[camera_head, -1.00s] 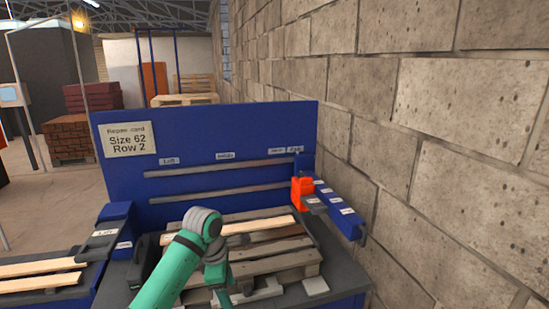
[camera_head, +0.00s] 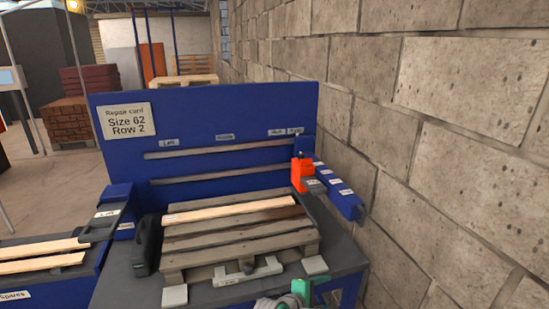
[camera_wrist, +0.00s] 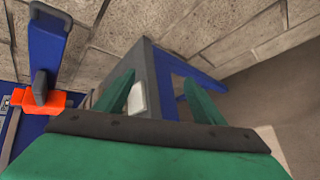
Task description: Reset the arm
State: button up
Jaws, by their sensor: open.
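My green arm shows only at the bottom edge of the head view, low and to the right of the pallet. My gripper (camera_wrist: 160,97) shows in the wrist view with its two green fingers spread and nothing between them. It points past a corner of the grey bench top toward the floor and the block wall. In the head view the bench (camera_head: 340,262) carries a wooden pallet (camera_head: 235,238), which has one paler board on top. My gripper is apart from the pallet. Its fingertips are not clear in the head view.
A blue back panel (camera_head: 200,106) with a repair card (camera_head: 128,120) stands behind the pallet. An orange tool (camera_head: 301,175) sits by a blue bar (camera_head: 340,200) at right. A black case (camera_head: 146,247) stands left. The block wall (camera_head: 460,140) is close on the right.

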jog(key=s+a+f+m+t+y, duration=0.15)
jog(key=s+f, duration=0.25)
jog(key=s, duration=0.5)
jog(key=s+a+f+t+y, duration=0.1)
jog(key=s+f+t+y, duration=0.2)
jog(key=s, duration=0.5)
jog(key=s+a+f+m+t+y, duration=0.15)
jog(key=s+f, duration=0.25)
jog(key=s, duration=0.5)
jog(key=s+a+r+m+y, duration=0.1)
jog(key=s+a+r+m, duration=0.2)
jog(key=s, duration=0.4)
jog(key=s+a+r+m+y, duration=0.1)
jog(key=s+a+r+m, duration=0.2)
jog(key=s, duration=0.4)
jog(key=s+a+r+m+t, duration=0.1)
jog(key=s+a+r+m, duration=0.2)
jog(key=s, duration=0.4)
jog(key=shift+s+a+r+m+y, duration=0.15)
jog(key=shift+s+a+m+y, duration=0.25)
jog(key=shift+a+m, duration=0.5)
jog(key=shift+a, duration=0.15)
